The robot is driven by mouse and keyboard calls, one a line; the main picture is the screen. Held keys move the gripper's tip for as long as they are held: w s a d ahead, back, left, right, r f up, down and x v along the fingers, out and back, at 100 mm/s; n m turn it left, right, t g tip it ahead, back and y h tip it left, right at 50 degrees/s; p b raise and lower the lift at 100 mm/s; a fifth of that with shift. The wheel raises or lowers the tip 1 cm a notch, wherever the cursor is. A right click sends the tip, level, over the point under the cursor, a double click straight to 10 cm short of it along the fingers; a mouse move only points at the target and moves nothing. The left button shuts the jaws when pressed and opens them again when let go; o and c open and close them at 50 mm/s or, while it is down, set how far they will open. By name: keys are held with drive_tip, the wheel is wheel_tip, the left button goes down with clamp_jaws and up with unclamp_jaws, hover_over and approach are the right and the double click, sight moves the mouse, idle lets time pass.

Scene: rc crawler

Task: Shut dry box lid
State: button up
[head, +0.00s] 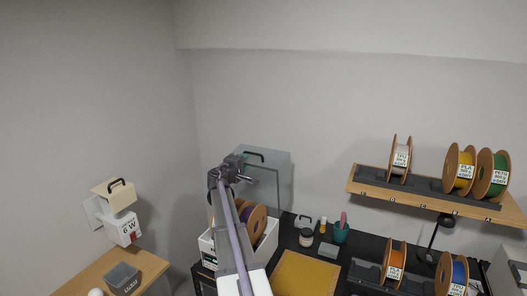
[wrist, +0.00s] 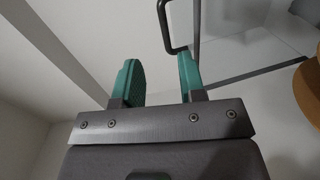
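The dry box (head: 207,246) is a white bin holding spools, partly hidden behind my arm in the head view. Its clear lid (head: 279,183) stands raised, roughly upright, with a black handle near its top edge. My gripper (head: 251,179) is beside the lid's left part, close to the handle. In the wrist view my gripper (wrist: 160,78) has its two teal fingers apart with nothing gripped between them. The black handle (wrist: 163,28) shows just beyond the fingertips, nearer the right finger; whether it touches that finger I cannot tell. The clear lid (wrist: 235,45) extends to the right.
A wooden shelf (head: 430,194) with several spools is on the back wall. The dark bench holds a yellow mat (head: 306,277), a teal cup (head: 341,234), a jar (head: 306,238) and more spools. A wooden table (head: 150,264) with a grey container (head: 123,278) is at left.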

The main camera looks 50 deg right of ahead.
sight(252, 154)
drive_tip(key=w+d, duration=0.1)
drive_tip(key=d, duration=0.2)
drive_tip(key=w+d+f, duration=0.1)
drive_tip(key=d, duration=0.2)
drive_tip(key=w+d, duration=0.1)
drive_tip(key=d, duration=0.2)
drive_tip(key=shift+w+d+f+b, duration=0.2)
drive_tip(key=shift+w+d+b, duration=0.1)
drive_tip(key=shift+d+b, duration=0.1)
drive_tip(key=shift+s+d, duration=0.1)
drive_tip(key=shift+d, duration=0.2)
drive_tip(key=shift+a, duration=0.1)
clamp_jaws()
